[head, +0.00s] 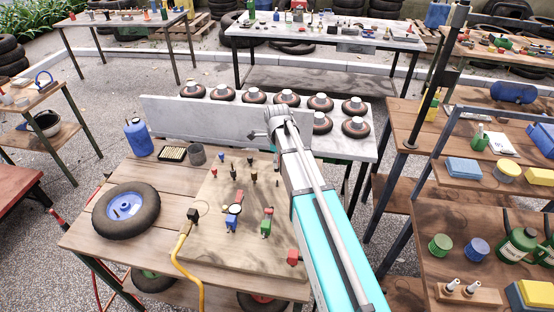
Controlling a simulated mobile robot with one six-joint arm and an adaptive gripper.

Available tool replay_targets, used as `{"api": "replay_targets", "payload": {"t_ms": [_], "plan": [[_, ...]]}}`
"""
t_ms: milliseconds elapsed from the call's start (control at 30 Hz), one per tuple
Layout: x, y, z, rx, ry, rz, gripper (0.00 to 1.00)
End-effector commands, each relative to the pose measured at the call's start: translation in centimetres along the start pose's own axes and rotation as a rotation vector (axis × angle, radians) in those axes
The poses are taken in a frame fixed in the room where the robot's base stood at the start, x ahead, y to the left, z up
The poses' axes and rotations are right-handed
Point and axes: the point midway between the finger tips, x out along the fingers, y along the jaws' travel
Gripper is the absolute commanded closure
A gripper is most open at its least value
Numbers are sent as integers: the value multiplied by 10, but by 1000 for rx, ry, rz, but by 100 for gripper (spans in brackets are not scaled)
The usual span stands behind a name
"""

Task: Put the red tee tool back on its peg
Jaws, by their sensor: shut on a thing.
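My arm reaches from the bottom right over the wooden bench, and the wrist end with my gripper (275,146) is above the back right of the tool board (200,250). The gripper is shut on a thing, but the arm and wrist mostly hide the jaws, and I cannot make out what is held. Several small upright pieces stand on the board. One of them has a red top (214,171), but it is too small to tell whether it is a tee tool. I cannot pick out the red tee tool or its peg for certain.
A black tyre with a blue hub (124,209) lies at the bench's left. A blue canister (138,137) and a dark cup (197,154) stand behind the board.

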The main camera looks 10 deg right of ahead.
Motion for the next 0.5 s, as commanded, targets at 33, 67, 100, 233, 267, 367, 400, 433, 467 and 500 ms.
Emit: {"api": "replay_targets", "payload": {"t_ms": [33, 67, 100, 233, 267, 367, 400, 433, 467, 500], "plan": [[7, 0, 0, 0, 0, 0, 85], [9, 0, 0, 0, 0, 0, 85], [12, 0, 0, 0, 0, 0, 85], [22, 0, 0, 0, 0, 0, 85], [24, 0, -1, 1, 0, 0, 85], [30, 0, -1, 1, 0, 0, 85], [32, 0, -1, 1, 0, 0, 85], [34, 0, -1, 1, 0, 0, 85], [35, 0, -1, 1, 0, 0, 85], [37, 0, -1, 1, 0, 0, 85]]}}
